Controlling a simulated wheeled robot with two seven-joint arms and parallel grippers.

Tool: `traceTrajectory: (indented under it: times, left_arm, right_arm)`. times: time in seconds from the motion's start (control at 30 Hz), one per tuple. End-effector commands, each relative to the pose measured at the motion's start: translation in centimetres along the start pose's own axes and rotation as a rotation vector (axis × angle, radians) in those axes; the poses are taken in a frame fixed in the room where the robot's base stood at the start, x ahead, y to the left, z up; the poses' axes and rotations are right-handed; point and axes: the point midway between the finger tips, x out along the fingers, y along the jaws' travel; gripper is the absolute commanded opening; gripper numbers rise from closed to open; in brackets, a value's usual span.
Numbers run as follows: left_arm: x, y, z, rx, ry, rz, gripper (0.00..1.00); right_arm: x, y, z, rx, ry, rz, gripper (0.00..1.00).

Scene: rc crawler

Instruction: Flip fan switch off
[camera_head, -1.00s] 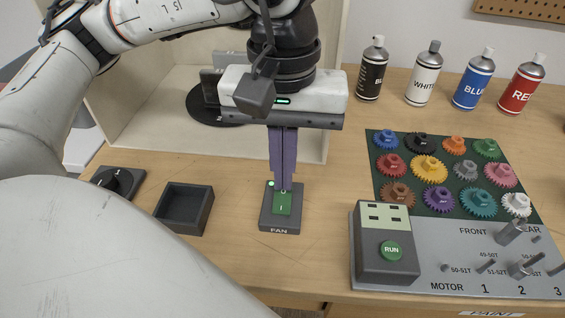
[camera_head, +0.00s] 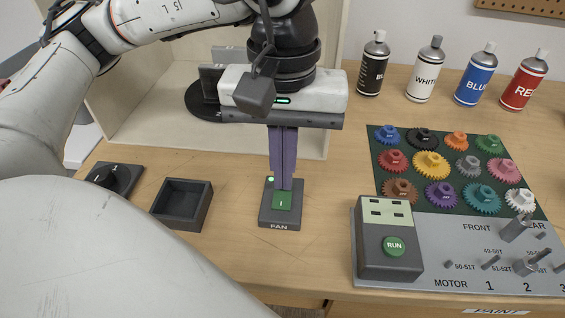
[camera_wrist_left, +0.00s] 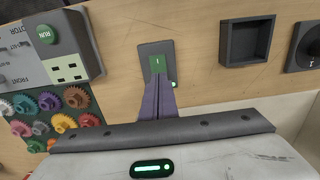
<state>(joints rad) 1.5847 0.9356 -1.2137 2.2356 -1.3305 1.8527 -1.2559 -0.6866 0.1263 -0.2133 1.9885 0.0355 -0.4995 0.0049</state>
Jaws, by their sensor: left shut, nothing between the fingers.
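The fan switch (camera_head: 281,202) is a dark plate labelled FAN with a green rocker marked "I" and a small lit green light at its upper left corner. It lies on the wooden bench in front of the booth. My left gripper (camera_head: 283,187) points down with its purple fingers shut and empty. The fingertips are over the far end of the green rocker; whether they touch it I cannot tell. The left wrist view shows the switch (camera_wrist_left: 157,64) with the fingertips at the rocker's edge. My right gripper is not in view.
A small dark tray (camera_head: 160,217) and a round black knob (camera_head: 112,177) are left of the switch. A RUN box (camera_head: 388,262), a gear mat (camera_head: 510,203) and several spray cans (camera_head: 475,78) are on the right. A pale booth (camera_head: 145,125) stands behind.

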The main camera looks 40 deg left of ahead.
Motion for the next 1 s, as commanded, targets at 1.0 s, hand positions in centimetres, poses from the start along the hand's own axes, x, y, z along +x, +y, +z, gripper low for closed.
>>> traceTrajectory:
  times: [1.0]
  left_arm:
    - [-5.0, 0.0, 0.0, 0.0, 0.0, 0.001, 0.0]
  right_arm:
    - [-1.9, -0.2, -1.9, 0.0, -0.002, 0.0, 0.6]
